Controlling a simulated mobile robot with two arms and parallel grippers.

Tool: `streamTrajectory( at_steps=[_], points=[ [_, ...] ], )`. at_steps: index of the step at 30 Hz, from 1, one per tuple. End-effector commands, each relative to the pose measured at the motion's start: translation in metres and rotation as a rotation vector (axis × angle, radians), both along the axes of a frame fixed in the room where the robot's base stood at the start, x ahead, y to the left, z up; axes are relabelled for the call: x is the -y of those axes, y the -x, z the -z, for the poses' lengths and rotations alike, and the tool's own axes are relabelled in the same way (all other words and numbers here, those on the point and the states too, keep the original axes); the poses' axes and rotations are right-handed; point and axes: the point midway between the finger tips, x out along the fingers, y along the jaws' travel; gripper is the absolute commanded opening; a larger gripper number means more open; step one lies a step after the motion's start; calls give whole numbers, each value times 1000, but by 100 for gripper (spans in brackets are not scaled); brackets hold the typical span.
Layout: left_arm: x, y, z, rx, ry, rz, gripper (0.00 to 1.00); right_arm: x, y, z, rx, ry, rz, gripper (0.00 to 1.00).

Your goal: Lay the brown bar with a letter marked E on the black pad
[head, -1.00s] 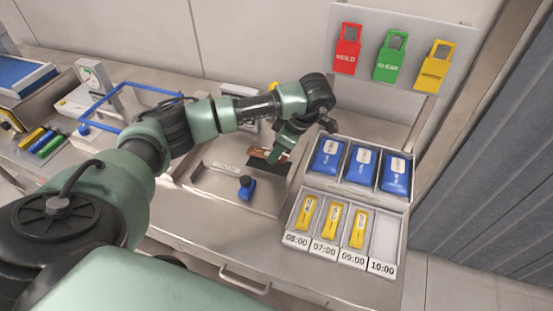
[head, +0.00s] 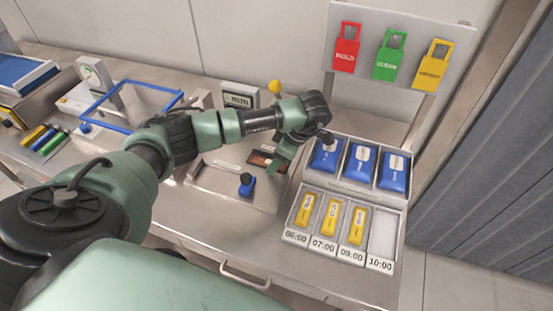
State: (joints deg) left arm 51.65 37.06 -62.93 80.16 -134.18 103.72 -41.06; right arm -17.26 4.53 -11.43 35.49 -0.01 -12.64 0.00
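The black pad (head: 284,167) lies on the metal tray in the middle of the bench. The brown bar (head: 258,158) is at the pad and looks flat on it. Its letter is too small to read. My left gripper (head: 274,168) is low over the right part of the pad, at the right end of the bar, with its fingertips pointing down. It partly hides pad and bar, and I cannot tell whether its fingers are apart or still touching the bar. My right gripper is not in view.
A blue knob (head: 246,185) stands on the tray left of the pad. To the right are a rack of blue packs (head: 360,165) and a rack of yellow bars (head: 331,220) with time labels. A yellow ball-topped post (head: 275,87) and a display box (head: 240,96) stand behind my arm.

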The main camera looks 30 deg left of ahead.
Motion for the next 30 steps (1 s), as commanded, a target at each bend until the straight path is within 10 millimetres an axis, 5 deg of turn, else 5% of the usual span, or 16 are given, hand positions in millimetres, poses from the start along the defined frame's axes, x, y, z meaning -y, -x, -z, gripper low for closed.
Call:
streamTrajectory(
  at_steps=[8, 21, 30],
  points=[
    [6, -3, -17, 5, 1, 1, 50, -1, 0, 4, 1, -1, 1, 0],
    [38, -11, -101, 4, -1, 2, 50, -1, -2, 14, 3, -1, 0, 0],
    [45, -11, -114, 0, 0, 0, 50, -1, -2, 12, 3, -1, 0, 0]
  ],
)
